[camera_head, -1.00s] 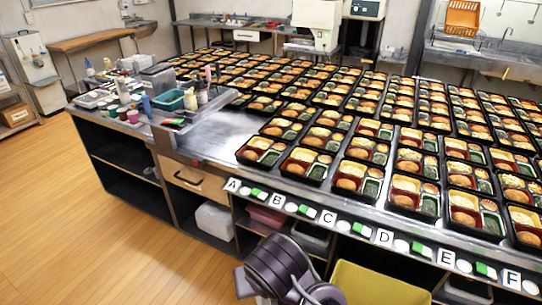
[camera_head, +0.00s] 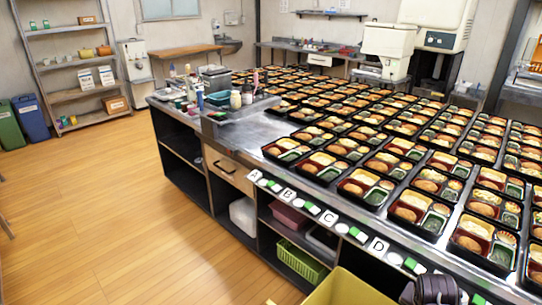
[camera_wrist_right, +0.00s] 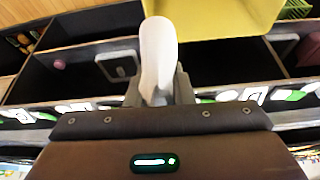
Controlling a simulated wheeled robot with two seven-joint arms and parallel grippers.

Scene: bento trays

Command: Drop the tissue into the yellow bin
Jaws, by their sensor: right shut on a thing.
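The yellow bin (camera_head: 345,288) is at the bottom of the head view, in front of the counter and cut off by the frame edge. It also shows at the top of the right wrist view (camera_wrist_right: 225,18). My right gripper (camera_wrist_right: 158,88) is shut on the white tissue (camera_wrist_right: 158,48), which sticks out past the fingers. In the right wrist view the tissue lies just left of the bin and partly overlaps its edge; I cannot tell its height above it. My left gripper is not in view.
A long counter (camera_head: 243,140) carries many bento trays (camera_head: 352,185) and a row of letter labels. Open shelves below hold a green basket (camera_head: 300,262) and other containers. A green bin (camera_head: 8,130) and a blue bin (camera_head: 30,117) stand far left. The wooden floor at left is clear.

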